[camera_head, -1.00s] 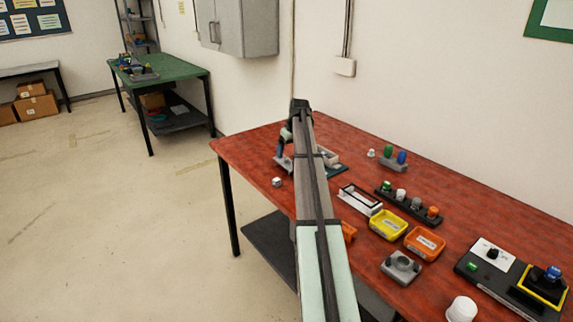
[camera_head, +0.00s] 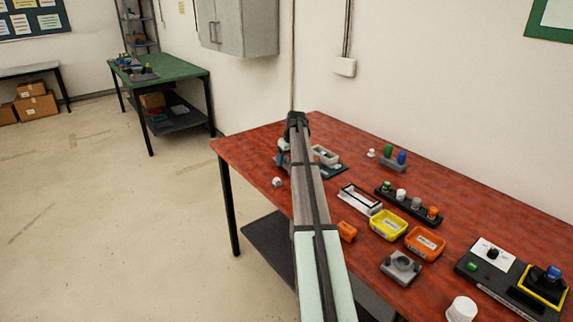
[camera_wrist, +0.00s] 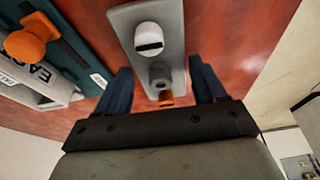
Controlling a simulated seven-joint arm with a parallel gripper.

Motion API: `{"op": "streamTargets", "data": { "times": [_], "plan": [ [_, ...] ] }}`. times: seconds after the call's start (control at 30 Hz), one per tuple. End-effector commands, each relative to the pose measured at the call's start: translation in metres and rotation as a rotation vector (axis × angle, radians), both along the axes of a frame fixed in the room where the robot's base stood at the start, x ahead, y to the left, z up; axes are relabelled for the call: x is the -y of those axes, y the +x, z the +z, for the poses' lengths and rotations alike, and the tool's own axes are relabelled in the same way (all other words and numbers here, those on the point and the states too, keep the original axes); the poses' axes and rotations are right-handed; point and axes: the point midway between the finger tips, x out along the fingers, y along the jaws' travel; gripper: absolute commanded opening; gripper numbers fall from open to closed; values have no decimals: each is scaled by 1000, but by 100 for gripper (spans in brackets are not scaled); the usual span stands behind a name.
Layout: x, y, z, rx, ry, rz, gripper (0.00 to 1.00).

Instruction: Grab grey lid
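In the wrist view my gripper (camera_wrist: 160,68) is open. Its two dark blue fingers are apart, one on each side of a grey block (camera_wrist: 125,16). A white slotted cap (camera_wrist: 149,38) sits on the block. Nearer the palm are a small grey round part (camera_wrist: 159,76) and a bit of orange (camera_wrist: 166,98); I cannot tell whether the grey part is a lid. In the head view a grey lid (camera_head: 416,204) stands on a black rack (camera_head: 386,196) between a white and an orange one. My arm hides the fingers there.
A teal tray with a grey box (camera_wrist: 48,92) and orange knob (camera_wrist: 28,44) lies left in the wrist view. On the red table (camera_head: 470,211) are a yellow bin (camera_head: 388,226), orange bin (camera_head: 425,243), grey holder (camera_head: 401,267) and white cup (camera_head: 461,309).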

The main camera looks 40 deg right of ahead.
Motion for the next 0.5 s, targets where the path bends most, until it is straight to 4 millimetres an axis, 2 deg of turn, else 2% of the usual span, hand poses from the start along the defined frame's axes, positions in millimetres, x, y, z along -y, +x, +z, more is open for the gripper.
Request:
{"op": "streamTargets", "data": {
  "times": [0.07,0.4,0.5],
  "plan": [
    [0,0,0,0,0,0,62],
    [0,0,0,0,0,0,29],
    [0,0,0,0,0,0,28]
  ]
}}
